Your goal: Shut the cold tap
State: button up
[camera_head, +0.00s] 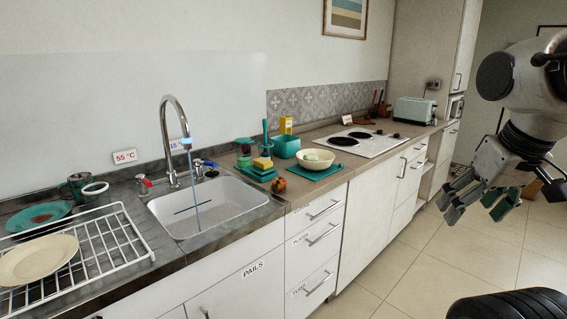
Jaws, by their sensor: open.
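The cold tap's blue handle (203,163) is at the right side of the faucet base, behind the sink. The chrome faucet (165,125) has a tall curved spout. A thin blue stream of water (194,195) falls from the spout into the white sink (228,202). A red handle (144,183) is on the left, near a "55 °C" card (125,157). A "15 °C" card (177,145) is partly hidden behind the spout. My gripper (480,207) is open and empty over the floor at the right, far from the tap.
A white dish rack (105,238) with plates stands left of the sink. Right of the sink are sponges (262,163), a teal tub (286,146) and a cream bowl (316,159). A stove (357,140) and toaster (414,110) stand farther back. The tiled floor (410,265) before the cabinets is clear.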

aim_at(196, 162)
jog(key=i+j+u, duration=0.3)
jog(key=i, duration=0.15)
jog(key=i+j+u, duration=0.25)
jog(key=i, duration=0.25)
